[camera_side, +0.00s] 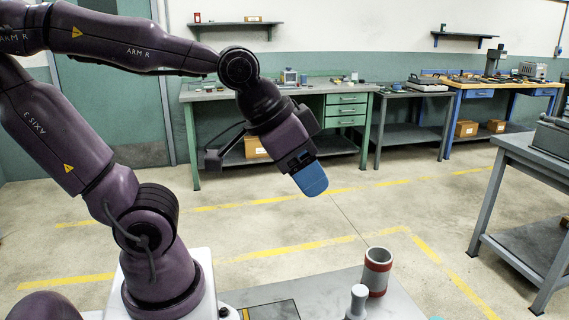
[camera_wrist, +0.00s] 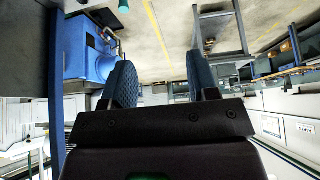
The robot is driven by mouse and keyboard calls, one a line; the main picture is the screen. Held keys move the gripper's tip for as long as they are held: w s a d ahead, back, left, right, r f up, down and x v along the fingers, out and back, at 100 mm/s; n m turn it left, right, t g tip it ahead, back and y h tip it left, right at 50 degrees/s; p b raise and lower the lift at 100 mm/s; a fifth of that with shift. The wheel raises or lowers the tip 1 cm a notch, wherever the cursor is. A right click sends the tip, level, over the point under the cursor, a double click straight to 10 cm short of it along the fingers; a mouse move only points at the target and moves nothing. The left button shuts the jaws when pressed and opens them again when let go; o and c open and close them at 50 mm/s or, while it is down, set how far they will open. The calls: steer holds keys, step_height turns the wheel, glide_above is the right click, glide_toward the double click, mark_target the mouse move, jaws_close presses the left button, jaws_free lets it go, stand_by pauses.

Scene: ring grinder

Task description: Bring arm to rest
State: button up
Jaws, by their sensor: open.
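My arm is raised in the side view, and my gripper (camera_side: 311,182) hangs tilted down in the air above the work surface (camera_side: 318,291). Its blue fingers overlap in the side view. In the wrist view my gripper (camera_wrist: 163,82) shows two blue textured fingers well apart, with nothing between them. The gripper touches nothing.
A grey and red cylinder (camera_side: 377,272) and a smaller light grey post (camera_side: 357,302) stand on the work surface below and right of my gripper. A grey table (camera_side: 520,190) stands at right. Workbenches (camera_side: 275,95) line the back wall. A blue machine (camera_wrist: 88,52) shows in the wrist view.

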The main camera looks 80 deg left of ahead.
steer(key=shift+s+a+r+g, duration=0.1)
steer(key=shift+s+a+r, duration=0.05)
steer(key=shift+s, duration=0.35)
steer(key=shift+s+a+r+g, duration=0.1)
steer(key=shift+s+r, duration=0.05)
steer(key=shift+s, duration=0.3)
steer(key=shift+s+a+r+g, duration=0.1)
steer(key=shift+s+a+r, duration=0.05)
steer(key=shift+s, duration=0.35)
